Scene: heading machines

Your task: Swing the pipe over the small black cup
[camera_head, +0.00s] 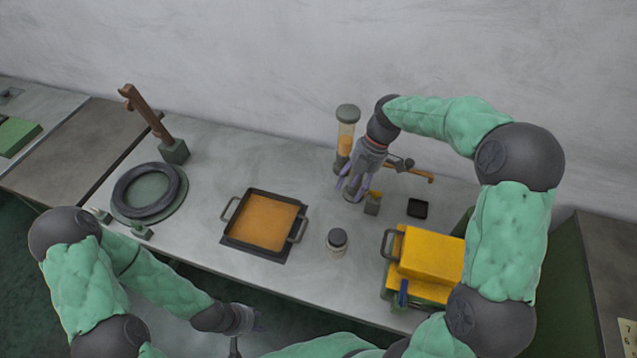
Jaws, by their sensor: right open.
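A thin orange-brown pipe (414,173) runs to the right from behind my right gripper, and its free end bends down. The small black cup (418,208) sits on the table below and slightly left of that end in the picture. My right gripper (350,193) is open and points down, in front of the pipe's left part, which it hides. A small block-like post (372,203) stands just right of its fingers. I cannot tell if the fingers touch anything. My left gripper (258,320) is low in the picture, off the table's front edge, with its fingers too small to judge.
A clear cylinder with orange contents (346,138) stands behind my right gripper. A yellow box (431,254) is at the right, a dark-lidded jar (337,241) and a tray of orange material (263,222) in the middle. A black ring (145,191) lies at the left.

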